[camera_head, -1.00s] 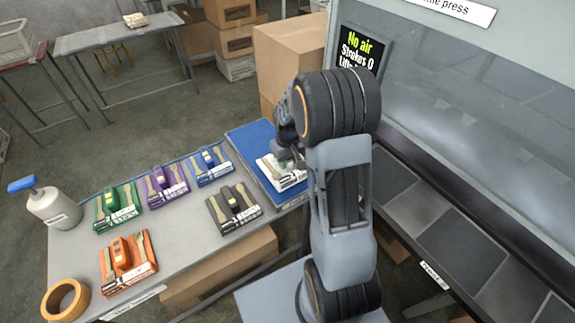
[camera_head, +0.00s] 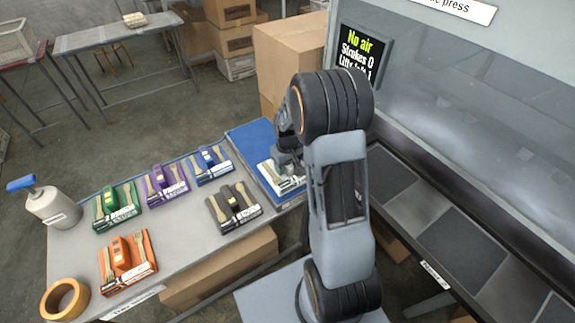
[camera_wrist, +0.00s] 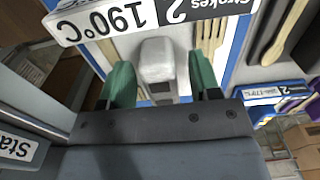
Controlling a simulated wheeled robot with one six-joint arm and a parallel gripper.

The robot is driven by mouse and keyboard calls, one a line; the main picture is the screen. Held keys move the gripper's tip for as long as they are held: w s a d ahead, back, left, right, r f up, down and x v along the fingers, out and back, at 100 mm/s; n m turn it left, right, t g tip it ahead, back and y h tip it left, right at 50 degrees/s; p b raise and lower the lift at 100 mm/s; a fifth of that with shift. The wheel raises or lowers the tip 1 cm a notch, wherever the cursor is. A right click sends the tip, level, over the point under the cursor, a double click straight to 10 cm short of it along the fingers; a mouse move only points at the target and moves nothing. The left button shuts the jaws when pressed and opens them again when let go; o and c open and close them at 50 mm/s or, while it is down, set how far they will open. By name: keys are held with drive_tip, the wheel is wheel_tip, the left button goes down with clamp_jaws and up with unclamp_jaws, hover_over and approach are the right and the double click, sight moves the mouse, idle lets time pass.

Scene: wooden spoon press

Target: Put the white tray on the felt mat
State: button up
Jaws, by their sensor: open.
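The white tray (camera_head: 272,178) holds wooden utensils and lies on the blue felt mat (camera_head: 248,138) at the right end of the table; my arm hides part of it. In the wrist view, the white tray's label (camera_wrist: 150,22) reads "190°C" and "Strokes 2". My gripper (camera_wrist: 160,72) is open, with its green-padded fingers on either side of the tray's white grip block (camera_wrist: 157,62). A gap shows between the block and each finger. My gripper also shows over the tray in the head view (camera_head: 287,158).
Grey (camera_head: 234,206), blue (camera_head: 211,166), purple (camera_head: 165,184), green (camera_head: 117,207) and orange (camera_head: 127,262) trays stand left of the mat. A bottle (camera_head: 52,207) and tape roll (camera_head: 65,299) are farther left. The press (camera_head: 470,110) is at right.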

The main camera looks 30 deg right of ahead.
wheel_tip(320, 180, up, 12)
drive_tip(key=s+a+r+t, duration=0.1)
drive_tip(key=s+a+r, duration=0.2)
drive_tip(key=s+a, duration=0.2)
drive_tip(key=s+a+r+m+t, duration=0.1)
drive_tip(key=s+a+r+t, duration=0.1)
drive_tip(key=s, duration=0.9)
drive_tip(key=a+r, duration=0.1)
drive_tip(key=a, duration=0.1)
drive_tip(key=shift+a+t, duration=0.3)
drive_tip(key=shift+a, duration=0.1)
drive_tip(key=shift+s, duration=0.1)
drive_tip(key=shift+r+p, duration=0.65)
drive_tip(key=shift+p, duration=0.15)
